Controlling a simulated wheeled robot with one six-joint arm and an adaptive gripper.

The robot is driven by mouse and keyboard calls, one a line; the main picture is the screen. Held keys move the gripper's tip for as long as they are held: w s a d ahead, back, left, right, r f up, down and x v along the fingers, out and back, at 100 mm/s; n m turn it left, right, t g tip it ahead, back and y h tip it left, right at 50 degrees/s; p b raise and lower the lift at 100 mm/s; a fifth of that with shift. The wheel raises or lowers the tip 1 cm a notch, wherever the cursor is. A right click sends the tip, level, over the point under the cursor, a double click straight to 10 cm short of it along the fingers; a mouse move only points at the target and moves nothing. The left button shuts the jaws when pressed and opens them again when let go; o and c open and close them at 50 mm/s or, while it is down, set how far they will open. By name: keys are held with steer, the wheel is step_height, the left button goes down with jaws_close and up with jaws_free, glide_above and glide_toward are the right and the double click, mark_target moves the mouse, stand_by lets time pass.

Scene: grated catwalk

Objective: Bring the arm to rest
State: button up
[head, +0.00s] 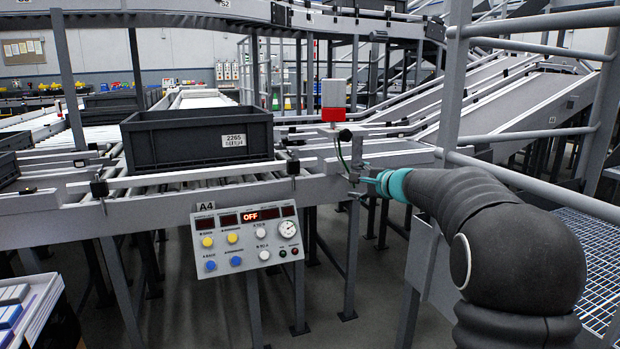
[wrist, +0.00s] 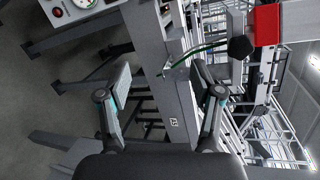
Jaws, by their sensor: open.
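My gripper (head: 366,178) is at the end of my dark arm, stretched out to the middle right of the head view. It is in front of the conveyor's end, just below a red box-shaped unit (head: 333,113) with a green cable. In the wrist view my gripper (wrist: 162,72) has its two fingers spread apart with nothing held between them. The grey conveyor frame (wrist: 172,103) shows between and beyond the fingers. The red unit (wrist: 267,25) is at the upper right there, with a black knob beside it. Whether a finger touches the frame I cannot tell.
A dark crate (head: 160,147) labelled 2265 stands on the roller conveyor. A control panel (head: 248,240), its display reading OFF, hangs below the conveyor's front edge. Open floor shows under the conveyor.

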steer(key=s+a+f+n+g+h, duration=0.15)
steer(key=s+f+n+g, duration=0.35)
steer(key=s, duration=0.6)
steer(key=s+a+f+n+g, duration=0.2)
steer(key=s+a+f+n, duration=0.3)
steer(key=s, duration=0.6)
steer(key=s+d+f+n+h, duration=0.2)
steer(key=s+n, duration=0.1)
steer(key=s, duration=1.1)
steer(key=s+d+f+n+g+h, duration=0.1)
steer(key=s+d+f+n+h, duration=0.1)
steer(key=s, duration=1.2)
steer(key=shift+s+d+f+n+h, duration=0.15)
steer(key=shift+s+d+n+h, duration=0.25)
steer(key=shift+d+h, duration=0.25)
